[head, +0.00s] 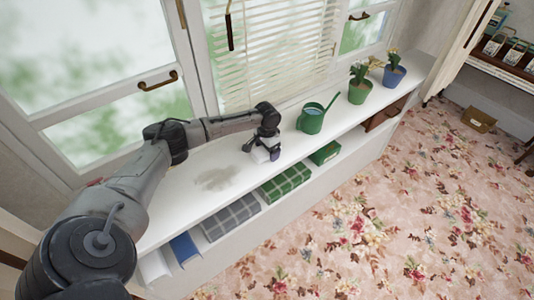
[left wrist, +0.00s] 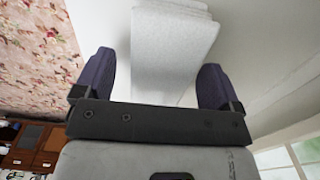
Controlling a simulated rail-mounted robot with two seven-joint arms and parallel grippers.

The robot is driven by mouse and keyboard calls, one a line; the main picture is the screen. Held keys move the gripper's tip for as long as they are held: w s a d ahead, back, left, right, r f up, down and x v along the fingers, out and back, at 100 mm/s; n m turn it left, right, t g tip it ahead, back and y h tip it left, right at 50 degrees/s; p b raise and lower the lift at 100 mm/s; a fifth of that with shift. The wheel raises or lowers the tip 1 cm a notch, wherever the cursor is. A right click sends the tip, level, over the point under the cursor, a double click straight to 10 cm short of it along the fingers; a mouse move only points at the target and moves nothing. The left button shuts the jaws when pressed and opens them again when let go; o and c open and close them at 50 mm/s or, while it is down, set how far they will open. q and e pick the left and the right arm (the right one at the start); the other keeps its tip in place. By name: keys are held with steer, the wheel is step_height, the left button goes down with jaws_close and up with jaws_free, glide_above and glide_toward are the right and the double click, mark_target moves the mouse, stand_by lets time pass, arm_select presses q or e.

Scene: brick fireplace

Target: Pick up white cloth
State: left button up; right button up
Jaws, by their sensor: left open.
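The white cloth (head: 261,155) lies on the white windowsill shelf (head: 178,199), directly at my left gripper (head: 268,149) and partly hidden by it. In the left wrist view the cloth (left wrist: 175,40) looks folded in layers. It sits ahead of and between the two fingers of my left gripper (left wrist: 157,64). The fingers are spread wide with a gap on each side of the cloth. Whether they touch it cannot be told. My right gripper is not in view.
A green watering can (head: 312,117) stands close on the right, with potted plants (head: 359,90) beyond. Windows (head: 110,85) rise behind. Boxes (head: 286,182) fill the lower shelf.

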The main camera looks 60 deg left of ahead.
arm_select(q)
steer(key=shift+f, duration=0.1)
steer(key=shift+c, duration=0.2)
steer(key=c, duration=1)
steer(key=shift+o, duration=0.2)
steer(key=r+p, duration=0.1)
steer(key=r, duration=0.1)
steer(key=d+r+p, duration=0.1)
steer(key=r, duration=0.2)
steer(key=d+r+p, duration=0.2)
steer(key=d+r, duration=0.4)
steer(key=d, duration=0.4)
steer(key=shift+w+d, duration=0.15)
steer(key=shift+d, duration=0.15)
